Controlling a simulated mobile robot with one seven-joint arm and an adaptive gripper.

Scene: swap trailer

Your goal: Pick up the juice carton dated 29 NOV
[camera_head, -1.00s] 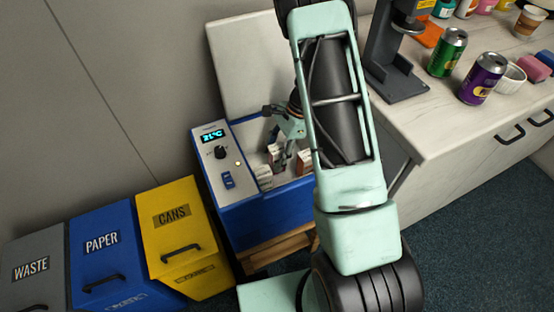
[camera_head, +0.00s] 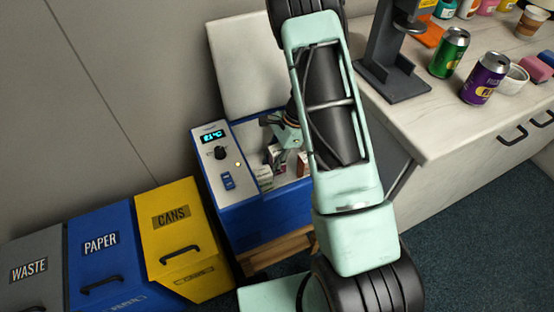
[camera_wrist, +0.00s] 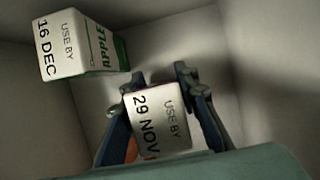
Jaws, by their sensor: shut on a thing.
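The juice carton dated 29 NOV (camera_wrist: 158,122) is in the lower middle of the wrist view, its white top reading "USE BY 29 NOV". My gripper (camera_wrist: 158,95) is shut on it, one finger on each side. A second carton, dated 16 DEC with a green "APPLE" side (camera_wrist: 78,45), stands apart at the upper left of the wrist view. In the head view, my gripper (camera_head: 280,150) reaches into the open blue cooler (camera_head: 262,222). My arm hides part of the cooler there, and the carton dates are too small to read.
Pale cooler walls enclose the cartons closely. The raised lid (camera_head: 250,65) stands behind. Yellow cans (camera_head: 172,235), blue paper (camera_head: 100,255) and grey waste bins (camera_head: 35,275) stand left. The counter (camera_head: 430,120) at right holds a green can (camera_head: 448,52) and a purple can (camera_head: 484,78).

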